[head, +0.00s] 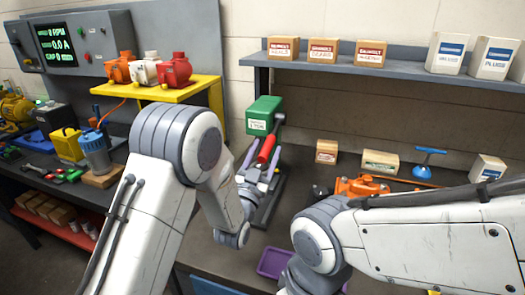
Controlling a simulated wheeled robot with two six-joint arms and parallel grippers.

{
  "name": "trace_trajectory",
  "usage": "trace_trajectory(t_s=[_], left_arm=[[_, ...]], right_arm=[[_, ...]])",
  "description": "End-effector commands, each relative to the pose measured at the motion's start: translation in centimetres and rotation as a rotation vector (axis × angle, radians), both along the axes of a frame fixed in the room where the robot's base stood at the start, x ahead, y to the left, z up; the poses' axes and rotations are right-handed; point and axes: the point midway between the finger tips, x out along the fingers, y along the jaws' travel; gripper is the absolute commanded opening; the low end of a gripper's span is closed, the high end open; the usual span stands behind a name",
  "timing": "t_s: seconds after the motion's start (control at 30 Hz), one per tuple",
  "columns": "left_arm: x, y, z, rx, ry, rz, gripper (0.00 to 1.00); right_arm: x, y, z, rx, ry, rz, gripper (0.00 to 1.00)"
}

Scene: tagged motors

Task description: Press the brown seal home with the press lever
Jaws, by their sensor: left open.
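The press (263,112) has a green head labelled "1 TON" and stands on the bench at the back wall. Its lever has a red grip (267,148) that slants down toward me on a dark rod. My left gripper (261,160) is open at the red grip, with one pale finger on each side of its lower end. I cannot tell whether either finger touches it. The brown seal cannot be made out; my left arm and gripper hide part of the press base. My right arm comes in from the right, and its gripper is out of view.
A purple tray (272,263) lies at the front of the bench beside my right arm. An orange tool (362,186), small boxes (380,162) and a blue T-shaped tool (428,160) stand at the right back. A grey shelf (360,69) with boxes hangs above.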

Motion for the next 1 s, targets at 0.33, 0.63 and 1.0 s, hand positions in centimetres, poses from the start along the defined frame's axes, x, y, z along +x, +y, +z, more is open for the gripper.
trace_trajectory(t_s=[0.33,0.63,1.0], left_arm=[[-0.03,0.02,-0.01,0.0,0.0,0.0,0.0],[-0.04,0.08,0.0,0.0,0.0,0.001,0.0],[-0.04,0.12,0.0,0.0,0.0,0.002,0.0]], right_arm=[[0.0,0.0,-0.02,0.0,0.0,0.0,0.0],[0.0,0.0,-0.02,0.0,0.0,0.0,0.0],[0.0,0.0,-0.02,0.0,0.0,0.0,0.0]])
